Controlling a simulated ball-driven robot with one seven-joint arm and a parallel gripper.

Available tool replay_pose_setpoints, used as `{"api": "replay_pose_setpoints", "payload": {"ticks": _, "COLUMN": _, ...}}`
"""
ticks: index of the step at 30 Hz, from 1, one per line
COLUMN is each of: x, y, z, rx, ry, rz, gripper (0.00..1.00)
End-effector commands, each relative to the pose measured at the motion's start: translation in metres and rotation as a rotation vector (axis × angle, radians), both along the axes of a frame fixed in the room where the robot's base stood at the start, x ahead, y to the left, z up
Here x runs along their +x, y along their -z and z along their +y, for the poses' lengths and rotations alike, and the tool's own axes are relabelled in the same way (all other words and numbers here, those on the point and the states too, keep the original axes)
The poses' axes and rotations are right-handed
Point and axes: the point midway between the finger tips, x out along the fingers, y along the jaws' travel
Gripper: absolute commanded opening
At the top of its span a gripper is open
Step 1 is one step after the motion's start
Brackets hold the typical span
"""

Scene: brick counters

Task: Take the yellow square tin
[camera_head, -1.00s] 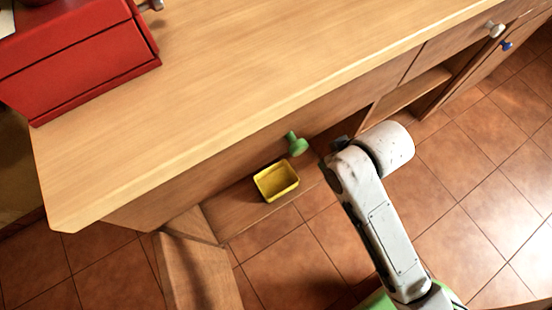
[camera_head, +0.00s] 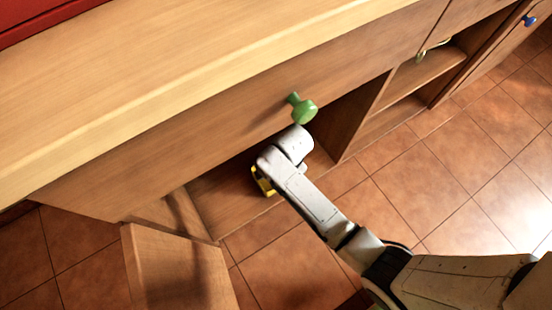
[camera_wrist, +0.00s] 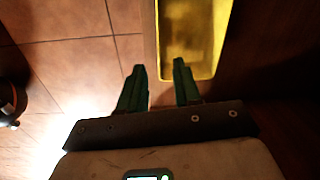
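The yellow square tin (camera_head: 261,182) stands on the bottom board of the open cupboard. In the head view my arm covers most of it and only a yellow edge shows. In the wrist view the tin (camera_wrist: 200,35) fills the upper middle, just ahead of my fingers. My gripper (camera_wrist: 159,66) is open, its two green fingers apart with nothing held. The left wall of the tin appears between the two fingertips, with the right finger overlapping the tin. I cannot tell whether they touch. In the head view my fingers are hidden behind the arm.
An open cupboard door (camera_head: 178,268) stands out at the lower left. A drawer with a green knob (camera_head: 303,108) and the wooden countertop (camera_head: 190,65) lie above the tin. An upright panel (camera_head: 362,116) stands to the right. The tiled floor in front is free.

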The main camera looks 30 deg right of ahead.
Motion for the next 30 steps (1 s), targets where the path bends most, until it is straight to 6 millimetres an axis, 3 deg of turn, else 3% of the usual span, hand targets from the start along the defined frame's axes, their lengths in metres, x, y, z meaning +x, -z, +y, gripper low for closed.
{"api": "replay_pose_setpoints", "payload": {"ticks": 7, "x": 0.000, "y": 0.022, "z": 0.003, "rx": -0.009, "ry": 0.155, "rz": 0.044, "gripper": 0.33}}
{"api": "replay_pose_setpoints", "payload": {"ticks": 16, "x": 0.000, "y": 0.065, "z": 0.003, "rx": -0.009, "ry": 0.160, "rz": 0.045, "gripper": 0.33}}
{"api": "replay_pose_setpoints", "payload": {"ticks": 25, "x": 0.001, "y": 0.084, "z": 0.003, "rx": -0.009, "ry": 0.159, "rz": 0.044, "gripper": 0.33}}
{"api": "replay_pose_setpoints", "payload": {"ticks": 30, "x": 0.001, "y": 0.106, "z": 0.003, "rx": -0.009, "ry": 0.159, "rz": 0.043, "gripper": 0.33}}
